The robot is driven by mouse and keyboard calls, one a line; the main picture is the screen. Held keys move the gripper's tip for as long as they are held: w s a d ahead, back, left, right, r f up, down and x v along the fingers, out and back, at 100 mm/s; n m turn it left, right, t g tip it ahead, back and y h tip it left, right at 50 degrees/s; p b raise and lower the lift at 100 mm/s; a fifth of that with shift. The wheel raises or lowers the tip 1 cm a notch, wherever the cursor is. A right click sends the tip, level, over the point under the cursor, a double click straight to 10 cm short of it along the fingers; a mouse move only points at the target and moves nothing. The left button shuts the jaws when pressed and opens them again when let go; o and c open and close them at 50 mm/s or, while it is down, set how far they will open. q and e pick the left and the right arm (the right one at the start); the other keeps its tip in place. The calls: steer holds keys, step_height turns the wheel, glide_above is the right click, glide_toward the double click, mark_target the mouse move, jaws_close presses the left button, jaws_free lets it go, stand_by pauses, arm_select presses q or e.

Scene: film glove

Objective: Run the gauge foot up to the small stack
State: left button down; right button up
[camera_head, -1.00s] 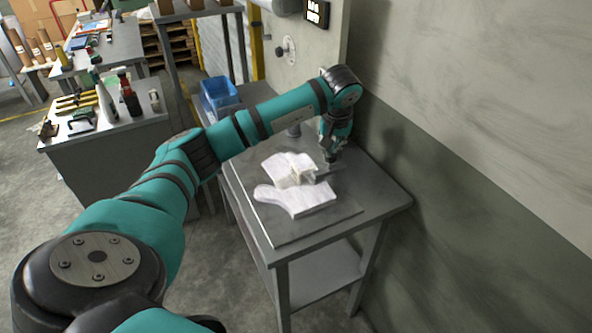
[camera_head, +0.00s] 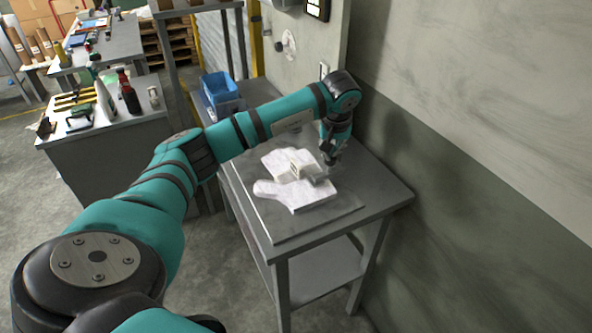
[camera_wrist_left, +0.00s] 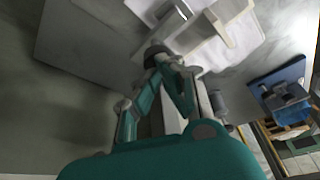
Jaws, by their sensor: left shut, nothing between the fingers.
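White gloves lie on a grey sheet (camera_head: 334,213) on the table; one glove (camera_head: 305,200) is in front and another (camera_head: 275,162) partly behind it. A small pale block-like piece (camera_head: 303,164), perhaps the gauge, sits on or over the gloves. In the left wrist view a pale bracket-shaped piece (camera_wrist_left: 208,46) stands by the white glove material (camera_wrist_left: 238,22). My left gripper (camera_head: 330,160) points down just right of the pale piece, shut and empty; its fingers (camera_wrist_left: 165,58) show in the wrist view. I cannot clearly tell gauge foot from stack. My right gripper is out of view.
The wall (camera_head: 470,120) rises close along the table's right side. A blue bin (camera_head: 219,90) stands behind my left arm. A side bench (camera_head: 95,135) at left carries bottles and tools. The table's front right surface (camera_head: 375,190) is clear.

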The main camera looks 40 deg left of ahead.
arm_select(q)
steer(key=shift+f, duration=0.45)
stand_by(1.1)
stand_by(1.2)
step_height(320, 180, up, 2)
steer(key=shift+w+r+p, duration=0.1)
steer(key=shift+p, duration=0.5)
step_height(320, 180, up, 12)
steer(key=p, duration=0.8)
